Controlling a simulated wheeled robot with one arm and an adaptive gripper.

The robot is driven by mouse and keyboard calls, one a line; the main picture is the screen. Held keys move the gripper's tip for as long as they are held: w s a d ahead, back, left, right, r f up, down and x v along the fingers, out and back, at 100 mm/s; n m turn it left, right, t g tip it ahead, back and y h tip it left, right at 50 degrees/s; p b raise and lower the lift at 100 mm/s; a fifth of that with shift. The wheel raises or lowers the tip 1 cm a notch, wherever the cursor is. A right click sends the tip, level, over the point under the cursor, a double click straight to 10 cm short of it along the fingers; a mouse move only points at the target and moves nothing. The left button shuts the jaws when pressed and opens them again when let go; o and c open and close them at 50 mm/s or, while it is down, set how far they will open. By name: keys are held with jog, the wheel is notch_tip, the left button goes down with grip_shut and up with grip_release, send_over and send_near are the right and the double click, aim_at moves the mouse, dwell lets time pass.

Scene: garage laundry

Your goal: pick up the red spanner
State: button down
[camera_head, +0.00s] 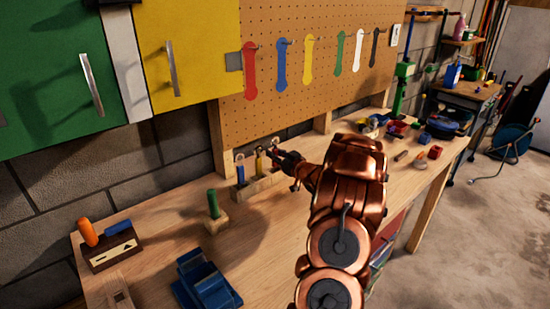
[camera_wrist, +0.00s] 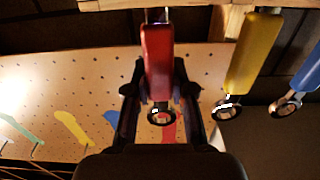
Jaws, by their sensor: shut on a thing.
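The red spanner (camera_wrist: 157,58) has a red handle with a metal ring at one end. In the wrist view it sits between the two dark fingers of my gripper (camera_wrist: 158,80), which is shut on its handle. Its other metal end points to the wooden rack (camera_wrist: 108,4); I cannot tell whether it is still seated there. A yellow spanner (camera_wrist: 254,50) and a blue spanner (camera_wrist: 305,72) are beside it. In the head view my gripper (camera_head: 275,155) is at the rack's right end and largely hides the red spanner.
The pegboard (camera_head: 290,105) behind bears coloured spanner shapes, including a red one (camera_head: 249,75). A green-handled tool (camera_head: 212,204), a blue vise-like object (camera_head: 205,283) and an orange-handled tool (camera_head: 87,232) stand on the workbench (camera_head: 160,215). Several small items crowd its far end.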

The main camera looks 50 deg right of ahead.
notch_tip(320, 180, up, 9)
jog(key=shift+r+b, duration=0.2)
jog(key=shift+b, duration=0.85)
jog(key=shift+a, duration=0.1)
